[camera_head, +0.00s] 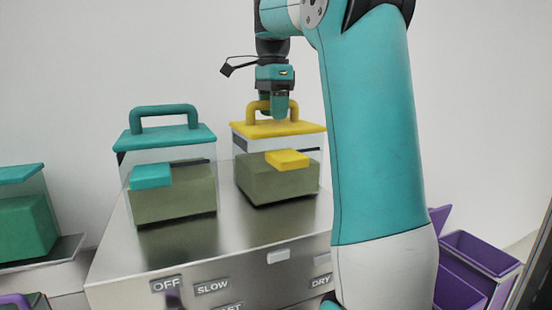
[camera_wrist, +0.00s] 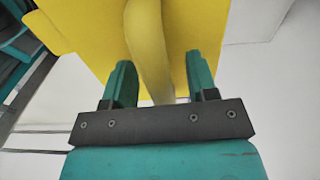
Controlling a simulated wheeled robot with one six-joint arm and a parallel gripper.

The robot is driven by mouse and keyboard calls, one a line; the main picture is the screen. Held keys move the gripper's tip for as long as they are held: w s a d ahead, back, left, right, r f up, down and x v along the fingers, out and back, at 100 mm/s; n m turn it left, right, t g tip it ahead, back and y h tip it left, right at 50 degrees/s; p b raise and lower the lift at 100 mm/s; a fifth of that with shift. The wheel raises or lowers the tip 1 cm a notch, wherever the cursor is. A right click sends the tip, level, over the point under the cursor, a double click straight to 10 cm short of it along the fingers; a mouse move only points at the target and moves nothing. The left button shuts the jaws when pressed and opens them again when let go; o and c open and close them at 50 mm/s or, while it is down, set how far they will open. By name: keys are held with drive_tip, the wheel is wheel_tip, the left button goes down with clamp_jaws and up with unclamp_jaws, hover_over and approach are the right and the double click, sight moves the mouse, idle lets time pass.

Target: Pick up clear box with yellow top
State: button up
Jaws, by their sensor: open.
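The clear box with the yellow top (camera_head: 279,130) stands on a metal machine, with a yellow handle arching over its lid and a grey-green block inside. My gripper (camera_head: 278,106) is at that handle, pointing down. In the wrist view the yellow handle (camera_wrist: 148,45) runs between the two teal fingers of my gripper (camera_wrist: 160,85), over the yellow lid (camera_wrist: 85,30). The fingers are open, with a gap on each side of the handle. The fingertips are partly hidden by the handle in the head view.
A similar clear box with a teal top (camera_head: 165,138) stands to the left on the same metal machine (camera_head: 180,240). Another teal-lidded box (camera_head: 25,215) is at the far left. Purple bins (camera_head: 480,255) are at the right. A pale wall is behind.

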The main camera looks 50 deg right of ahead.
clamp_jaws()
idle(1.3)
